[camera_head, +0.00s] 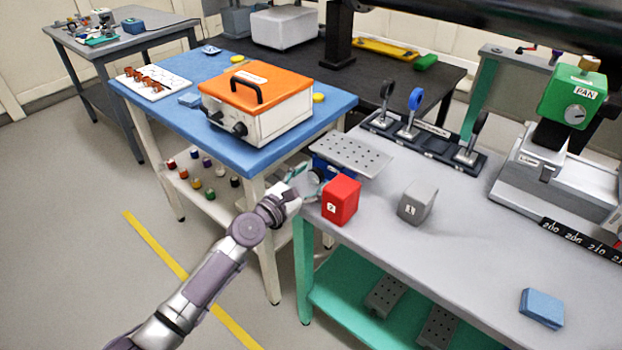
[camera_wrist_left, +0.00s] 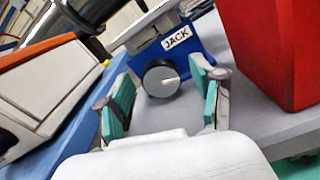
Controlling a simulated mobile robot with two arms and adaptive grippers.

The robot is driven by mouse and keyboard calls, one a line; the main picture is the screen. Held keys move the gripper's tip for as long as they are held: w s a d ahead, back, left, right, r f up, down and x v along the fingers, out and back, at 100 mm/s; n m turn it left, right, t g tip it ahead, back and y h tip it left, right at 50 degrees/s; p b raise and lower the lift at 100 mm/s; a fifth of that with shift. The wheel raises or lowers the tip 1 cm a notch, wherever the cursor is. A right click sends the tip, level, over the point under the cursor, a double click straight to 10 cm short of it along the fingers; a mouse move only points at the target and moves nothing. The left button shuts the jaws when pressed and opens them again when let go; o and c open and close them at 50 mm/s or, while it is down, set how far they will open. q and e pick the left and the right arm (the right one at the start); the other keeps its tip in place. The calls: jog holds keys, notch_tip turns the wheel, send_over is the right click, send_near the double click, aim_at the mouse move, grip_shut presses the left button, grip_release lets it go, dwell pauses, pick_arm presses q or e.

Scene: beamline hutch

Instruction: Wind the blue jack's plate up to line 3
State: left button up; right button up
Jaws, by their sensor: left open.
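The blue jack (camera_head: 325,167) stands at the near left corner of the grey table, with a perforated grey plate (camera_head: 350,154) on top. In the left wrist view its blue body (camera_wrist_left: 193,50) carries a JACK label and a dark round knob (camera_wrist_left: 160,79) with a pale mark. My left gripper (camera_head: 299,178) is at the jack's knob side. In the left wrist view my left gripper (camera_wrist_left: 162,100) is open, its green-padded fingers on either side of the knob, with visible gaps. My right gripper is not in view.
A red block (camera_head: 341,200) stands close beside the jack, right of my gripper; a grey block (camera_head: 416,202) is farther right. The blue table (camera_head: 250,155) with an orange-topped box (camera_head: 257,105) lies left. The grey table's front middle is clear.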

pick_arm(q)
jog(key=c, duration=1.1)
jog(key=shift+f+m+b, duration=0.15)
jog(key=shift+m+b, duration=0.15)
jog(key=shift+m, duration=0.7)
jog(key=shift+c, duration=0.2)
jog(key=shift+s+m, duration=0.1)
jog(key=shift+m, duration=1)
jog(key=o, duration=1.1)
jog(key=shift+o, duration=0.2)
